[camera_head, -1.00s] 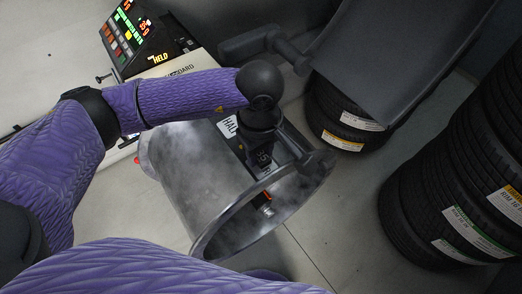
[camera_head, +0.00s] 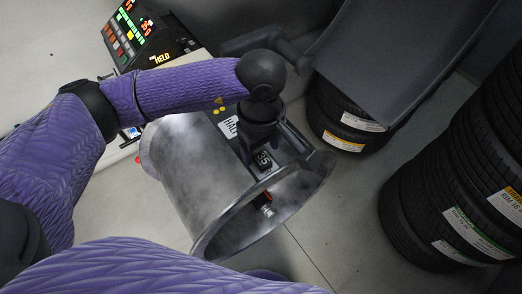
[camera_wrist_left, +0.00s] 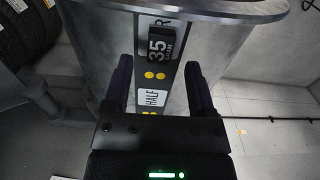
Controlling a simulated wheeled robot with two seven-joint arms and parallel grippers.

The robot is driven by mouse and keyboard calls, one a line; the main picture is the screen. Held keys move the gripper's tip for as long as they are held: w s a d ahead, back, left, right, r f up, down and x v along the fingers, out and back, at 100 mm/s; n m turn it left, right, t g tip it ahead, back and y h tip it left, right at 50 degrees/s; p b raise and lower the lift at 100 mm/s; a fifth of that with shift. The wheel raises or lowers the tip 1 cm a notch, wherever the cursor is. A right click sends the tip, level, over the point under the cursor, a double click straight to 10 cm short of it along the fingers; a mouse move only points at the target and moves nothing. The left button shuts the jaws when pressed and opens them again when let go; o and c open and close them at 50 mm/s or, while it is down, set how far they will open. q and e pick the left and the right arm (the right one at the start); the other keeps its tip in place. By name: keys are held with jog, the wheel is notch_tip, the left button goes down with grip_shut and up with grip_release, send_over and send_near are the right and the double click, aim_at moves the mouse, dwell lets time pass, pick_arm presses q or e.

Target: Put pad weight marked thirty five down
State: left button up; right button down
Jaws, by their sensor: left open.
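The black pad weight marked 35 (camera_head: 263,160) lies on a dark strip across the metal drum, near the drum's flared rim. In the left wrist view the weight (camera_wrist_left: 161,43) reads "35 GRAM" and sits beyond my fingertips, between their lines. My left gripper (camera_head: 261,138) is above the strip, close to the weight. In the wrist view the gripper (camera_wrist_left: 159,68) is open, with a gap between its fingers and nothing in it. The strip (camera_wrist_left: 158,82) has yellow dots and a HALF label (camera_wrist_left: 153,98). My right gripper is out of view.
The metal drum (camera_head: 190,180) fills the middle. A control panel (camera_head: 150,35) with lit displays, one reading HELD, stands at the back left. Tyre stacks (camera_head: 455,200) stand on the right, with more tyres (camera_head: 345,125) under a dark panel (camera_head: 395,50).

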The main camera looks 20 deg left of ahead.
aim_at(261, 158)
pick_arm(q)
notch_tip(261, 158, up, 10)
jog(key=shift+f+p, duration=0.25)
jog(key=shift+p, duration=0.05)
